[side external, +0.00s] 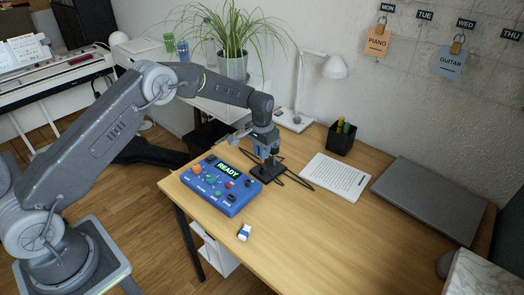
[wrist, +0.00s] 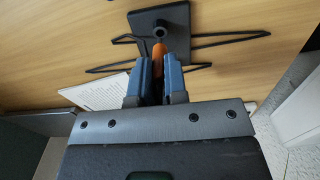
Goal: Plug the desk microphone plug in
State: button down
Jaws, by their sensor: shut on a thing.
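My gripper (side external: 265,152) points down near the desk's back left edge, over a small black stand (side external: 269,174) with a flat square base. In the wrist view my gripper's blue fingers (wrist: 159,62) are shut on an orange piece (wrist: 159,48), which looks like the plug. The stand's round black top and base (wrist: 177,20) show just beyond the fingertips; I cannot tell if the plug touches it. A blue box (side external: 221,186) with a "READY" screen and coloured knobs lies left of the gripper. I cannot make out its socket.
Black cable (side external: 292,180) loops around the stand. A printed sheet (side external: 336,176), a pen holder (side external: 342,138) and a closed laptop (side external: 430,198) lie to the right. A blue-and-white eraser (side external: 244,232) lies in front of the box. The desk's front middle is clear.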

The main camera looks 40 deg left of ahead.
jog(key=shift+f, duration=0.75)
dwell(0.4)
jog(key=shift+r, duration=0.3)
jog(key=shift+f, duration=0.4)
dwell(0.7)
jog(key=shift+r, duration=0.2)
jog(key=shift+r, duration=0.2)
dwell(0.4)
jog(key=shift+f, duration=0.35)
dwell(0.4)
jog(key=shift+r, duration=0.1)
